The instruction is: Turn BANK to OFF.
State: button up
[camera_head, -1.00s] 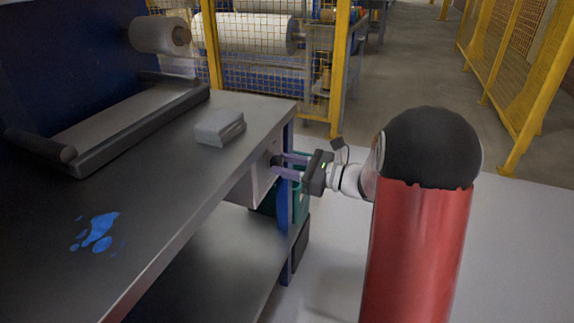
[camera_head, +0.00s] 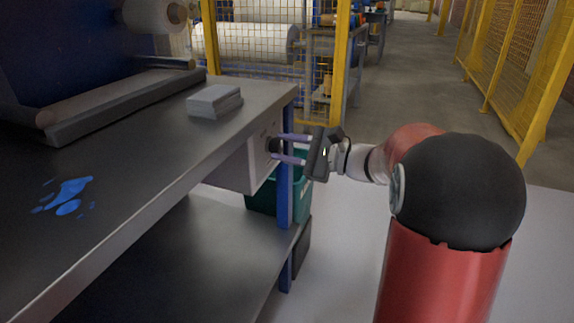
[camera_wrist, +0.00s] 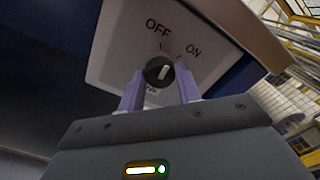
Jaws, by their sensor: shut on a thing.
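The black BANK knob (camera_wrist: 157,70) sits on a pale switch panel (camera_wrist: 120,40) in the wrist view, under the printed words OFF and ON. Its white pointer line leans slightly right of straight up, seemingly nearer the OFF mark than ON. The label below the knob is mostly hidden. My gripper (camera_wrist: 160,84) has one purple finger on each side of the knob and is shut on it. In the head view, my gripper (camera_head: 281,148) reaches leftward to the dark knob (camera_head: 273,145) on the end of the box under the table.
The dark table (camera_head: 150,160) carries a grey block (camera_head: 214,101), a roller frame (camera_head: 120,105) and a blue spill (camera_head: 68,195). A blue table leg (camera_head: 285,195) and a green bin (camera_head: 262,198) stand below the gripper. Open floor lies right; yellow fencing stands behind.

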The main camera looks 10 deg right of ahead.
jog(key=n+b, duration=0.1)
jog(key=b, duration=0.1)
jog(key=n+b, duration=0.2)
jog(key=shift+f, duration=0.35)
jog(key=shift+r+n+b, duration=0.15)
jog(key=shift+n+b, duration=0.85)
jog(key=shift+r, duration=0.1)
jog(key=o, duration=1)
jog(key=shift+c, duration=0.2)
jog(key=v, duration=0.8)
